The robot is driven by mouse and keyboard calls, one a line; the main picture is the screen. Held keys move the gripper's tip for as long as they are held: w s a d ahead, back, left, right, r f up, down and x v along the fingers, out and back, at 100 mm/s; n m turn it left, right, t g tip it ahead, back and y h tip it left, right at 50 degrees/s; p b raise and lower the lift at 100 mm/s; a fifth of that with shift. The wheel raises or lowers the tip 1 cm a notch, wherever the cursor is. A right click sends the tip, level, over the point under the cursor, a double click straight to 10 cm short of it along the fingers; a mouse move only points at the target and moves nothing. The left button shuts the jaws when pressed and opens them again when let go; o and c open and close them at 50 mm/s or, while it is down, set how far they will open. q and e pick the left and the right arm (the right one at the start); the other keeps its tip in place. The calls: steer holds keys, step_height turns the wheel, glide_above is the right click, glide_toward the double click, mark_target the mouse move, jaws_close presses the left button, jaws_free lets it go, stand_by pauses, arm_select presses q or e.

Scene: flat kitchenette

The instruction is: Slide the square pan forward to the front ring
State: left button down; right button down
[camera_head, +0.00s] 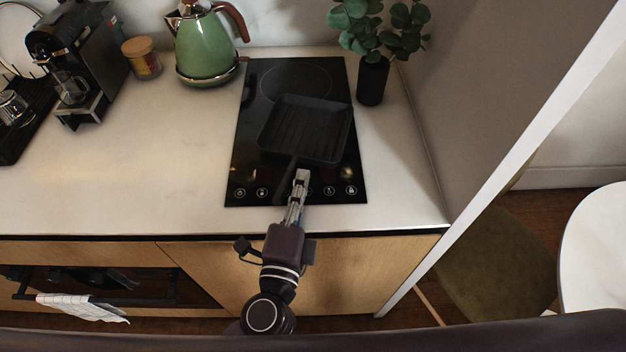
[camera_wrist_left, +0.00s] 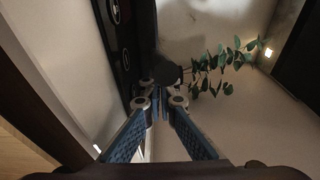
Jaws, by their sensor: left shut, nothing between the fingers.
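The black square pan (camera_head: 308,130) sits on the black hob (camera_head: 240,180), over its middle, with ridges inside and its handle (camera_head: 286,176) pointing to the front edge. A ring (camera_head: 297,80) shows behind the pan at the back of the hob; the front ring is not visible, and the pan covers much of that area. My left gripper (camera_head: 301,174) is shut and empty, just right of the handle near the pan's front wall; I cannot tell whether it touches. Its closed fingers (camera_wrist_left: 160,100) also show in the left wrist view. My right gripper is not in view.
A green kettle (camera_head: 206,48) stands behind left of the hob, and a plant in a dark vase (camera_head: 373,82) stands to its right. A wall panel bounds the counter's right side. The counter (camera_head: 150,165) left of the hob is clear.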

mark_target(284, 181)
arm_select(q)
steer(key=shift+a, duration=0.35)
steer(key=shift+s+a+f+b, duration=0.15)
steer(key=shift+a+b, duration=0.2)
steer(key=shift+a, duration=1.05)
steer(key=shift+d, duration=0.1)
